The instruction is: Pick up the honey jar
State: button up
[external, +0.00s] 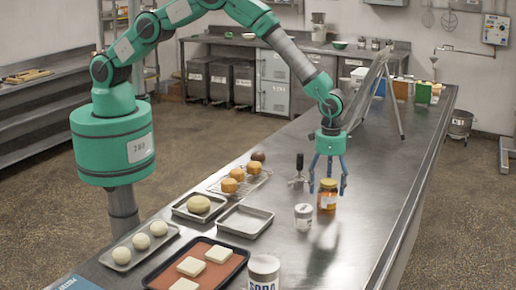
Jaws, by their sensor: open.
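The honey jar (327,195) is a small amber jar with an orange-yellow lid, standing upright on the steel worktable (365,229). My gripper (327,188) points down from the green wrist with its blue fingers spread apart. The fingers show to the left and right of the jar's upper part in the external view. I cannot tell from this one view whether they are level around the jar or a little behind it. Nothing is held.
A white-lidded tub (303,217) stands close at the jar's left front. A dark-handled tool (299,169) is behind left. A wire rack (248,183) with buns, trays of dough (141,262), and a soda container (263,271) lie nearer. The table right of the jar is clear.

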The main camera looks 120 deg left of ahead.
aim_at(328, 192)
jog(key=shift+w+a+f+p, duration=0.15)
jog(key=shift+f+p, duration=0.5)
jog(key=shift+f, duration=1.8)
jog(key=c, duration=1.8)
jog(key=shift+o, duration=0.2)
jog(key=shift+r, duration=0.2)
jog(key=shift+r+b, duration=0.3)
jog(key=shift+r, duration=0.45)
jog(key=shift+r+b, duration=0.3)
jog(key=shift+r, duration=0.55)
jog(key=s, duration=0.5)
jog(key=s+d+r+b, duration=0.1)
jog(key=s, duration=0.4)
jog(key=s+d+b, duration=0.1)
jog(key=s, duration=0.4)
jog(key=shift+s+r, duration=0.25)
jog(key=shift+s, duration=0.15)
